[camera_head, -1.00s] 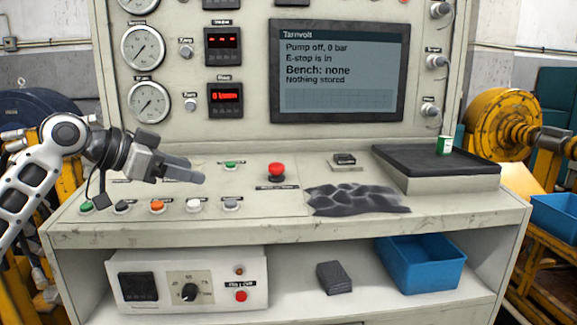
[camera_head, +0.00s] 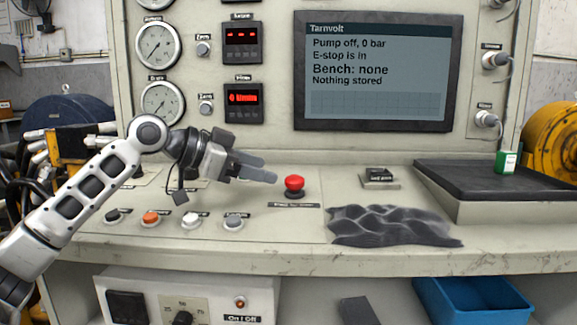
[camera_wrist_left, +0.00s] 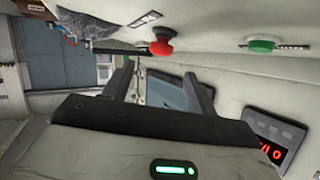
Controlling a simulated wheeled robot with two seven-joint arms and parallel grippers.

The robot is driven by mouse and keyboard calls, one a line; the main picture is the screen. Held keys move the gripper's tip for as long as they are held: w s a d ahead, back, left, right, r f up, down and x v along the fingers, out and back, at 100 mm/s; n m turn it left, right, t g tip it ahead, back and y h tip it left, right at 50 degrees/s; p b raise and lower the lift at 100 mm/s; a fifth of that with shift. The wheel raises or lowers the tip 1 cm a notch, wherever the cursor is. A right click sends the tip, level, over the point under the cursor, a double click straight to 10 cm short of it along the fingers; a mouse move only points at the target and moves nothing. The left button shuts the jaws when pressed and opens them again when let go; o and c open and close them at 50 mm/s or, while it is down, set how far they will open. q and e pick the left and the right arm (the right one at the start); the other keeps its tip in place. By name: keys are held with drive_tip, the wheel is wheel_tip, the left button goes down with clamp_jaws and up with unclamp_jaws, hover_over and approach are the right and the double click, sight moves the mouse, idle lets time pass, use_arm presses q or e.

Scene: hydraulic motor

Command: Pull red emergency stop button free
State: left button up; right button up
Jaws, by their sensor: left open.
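The red emergency stop button (camera_head: 294,184) is a round mushroom head on a dark collar, upright on the console's sloping top. It also shows in the left wrist view (camera_wrist_left: 162,43), beyond the fingers and above the gap between them. My left gripper (camera_head: 272,174) is just left of the button, fingers pointing right toward it, with a small gap between. In the left wrist view its two fingers (camera_wrist_left: 163,72) are spread apart with nothing between them. The screen (camera_head: 375,70) reads "E-stop is in" and "Pump off, 0 bar". My right gripper is not in view.
A row of small buttons, with an orange one (camera_head: 151,218), lies left of the button. A dark crumpled cloth (camera_head: 390,225) lies to its right. A black raised plate (camera_head: 470,184) holds a small green container (camera_head: 506,161). A blue bin (camera_head: 475,302) sits below.

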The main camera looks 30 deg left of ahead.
sight(293, 178)
use_arm(q)
drive_tip(key=p+x, duration=0.1)
drive_tip(key=x, duration=0.5)
drive_tip(key=shift+w+d, duration=0.15)
drive_tip(key=shift+w, duration=0.2)
drive_tip(key=shift+w+d+f, duration=0.15)
drive_tip(key=shift+w+f, duration=0.05)
drive_tip(key=shift+w, duration=0.05)
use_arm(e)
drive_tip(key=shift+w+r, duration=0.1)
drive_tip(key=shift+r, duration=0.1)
